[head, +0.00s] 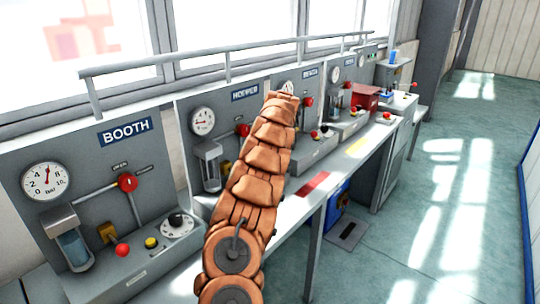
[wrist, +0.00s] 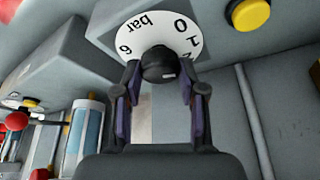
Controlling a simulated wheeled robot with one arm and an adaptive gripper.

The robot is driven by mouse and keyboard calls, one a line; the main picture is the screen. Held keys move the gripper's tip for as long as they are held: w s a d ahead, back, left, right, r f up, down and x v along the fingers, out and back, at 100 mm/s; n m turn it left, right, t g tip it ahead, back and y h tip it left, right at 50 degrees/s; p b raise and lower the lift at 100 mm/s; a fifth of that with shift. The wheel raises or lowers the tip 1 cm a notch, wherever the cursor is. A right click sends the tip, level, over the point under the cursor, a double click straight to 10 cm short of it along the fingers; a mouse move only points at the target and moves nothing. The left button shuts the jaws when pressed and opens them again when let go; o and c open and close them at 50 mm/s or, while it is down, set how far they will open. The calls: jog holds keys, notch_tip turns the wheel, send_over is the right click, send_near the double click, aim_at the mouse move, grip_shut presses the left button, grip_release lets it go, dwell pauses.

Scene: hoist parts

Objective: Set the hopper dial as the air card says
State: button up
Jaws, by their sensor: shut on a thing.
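In the wrist view my gripper (wrist: 159,75) has its two fingers on either side of a black knob (wrist: 158,62) and is shut on it. In the head view the HOPPER panel (head: 222,103) carries a sign (head: 245,92) and a round gauge (head: 202,121). My brown arm hides the gripper and that station's dial there. I cannot make out an air card.
A yellow button (wrist: 249,14) and a glass cylinder (wrist: 86,135) are near my gripper. The floor at right is clear.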

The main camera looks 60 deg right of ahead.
jog(key=shift+n+t, duration=0.3)
jog(key=shift+n, duration=0.3)
jog(key=o, duration=1.1)
jog(key=shift+o, duration=0.2)
jog(key=shift+r, duration=0.1)
jog(key=v, duration=1.1)
jog(key=shift+r, duration=0.45)
jog(key=shift+s, duration=0.1)
